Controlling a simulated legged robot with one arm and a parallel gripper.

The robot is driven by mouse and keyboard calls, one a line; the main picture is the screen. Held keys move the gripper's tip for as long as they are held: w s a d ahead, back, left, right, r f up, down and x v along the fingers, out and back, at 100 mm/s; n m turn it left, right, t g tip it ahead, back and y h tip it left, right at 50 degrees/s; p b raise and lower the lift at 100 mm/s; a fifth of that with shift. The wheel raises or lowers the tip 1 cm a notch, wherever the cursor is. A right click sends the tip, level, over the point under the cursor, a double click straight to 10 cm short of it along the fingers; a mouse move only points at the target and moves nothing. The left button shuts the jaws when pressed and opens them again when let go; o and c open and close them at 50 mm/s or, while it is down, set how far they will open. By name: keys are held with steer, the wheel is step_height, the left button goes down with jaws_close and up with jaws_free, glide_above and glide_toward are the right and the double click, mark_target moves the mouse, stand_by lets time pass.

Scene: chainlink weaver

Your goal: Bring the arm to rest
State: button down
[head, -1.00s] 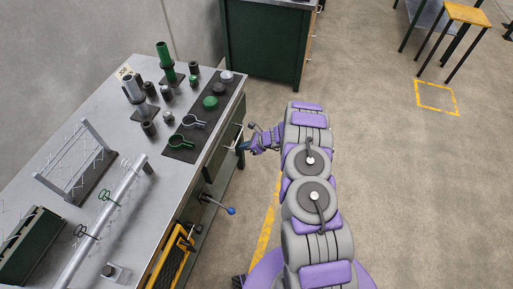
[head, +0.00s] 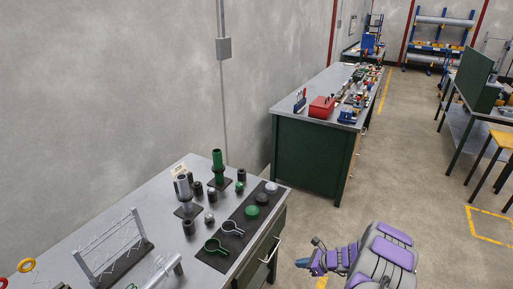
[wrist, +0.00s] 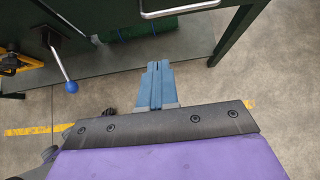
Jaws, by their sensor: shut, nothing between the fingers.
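My gripper (head: 303,262) is at the lower middle of the head view, on my purple and grey arm, just right of the near workbench (head: 150,192). In the wrist view my gripper (wrist: 158,66) shows two blue fingers pressed together with nothing between them. It points towards the bench's dark green front, below a metal drawer handle (wrist: 180,8). It appears apart from the bench.
A lever with a blue knob (wrist: 72,87) sticks out at the bench's left. The near bench holds a black mat (head: 215,262), green and grey clamps, fittings and a wire rack (head: 112,245). A second bench (head: 310,160) stands behind.

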steer(key=s+a+r+n+g+y, duration=0.1)
steer(key=s+a+r+n, duration=0.1)
steer(key=a+r+n, duration=0.35)
steer(key=s+a+r+n+g+y, duration=0.1)
steer(key=s+a+r+n+g, duration=0.1)
steer(key=a+r, duration=0.65)
steer(key=s+a+r+n+g+h, duration=0.1)
steer(key=s+a+r+n, duration=0.15)
steer(key=s+r, duration=0.35)
steer(key=s+a+r+n+g, duration=0.15)
steer(key=s+r+n, duration=0.25)
steer(key=r, duration=0.4)
steer(key=s+d+r+n+g+h, duration=0.1)
steer(key=s+r+n+h, duration=0.15)
steer(key=s, duration=0.55)
steer(key=s+r+n+g+h, duration=0.1)
steer(key=s+r+n+h, duration=0.1)
steer(key=s+r+n, duration=0.35)
steer(key=s+d+n+h, duration=0.1)
steer(key=s+d, duration=0.3)
steer(key=s, duration=0.4)
steer(key=s+d+r+n+h, duration=0.1)
steer(key=s+d+h, duration=0.2)
steer(key=s, duration=0.6)
steer(key=shift+s+d+n+h, duration=0.3)
steer(key=shift+d+n+h, duration=0.1)
steer(key=shift+d, duration=0.25)
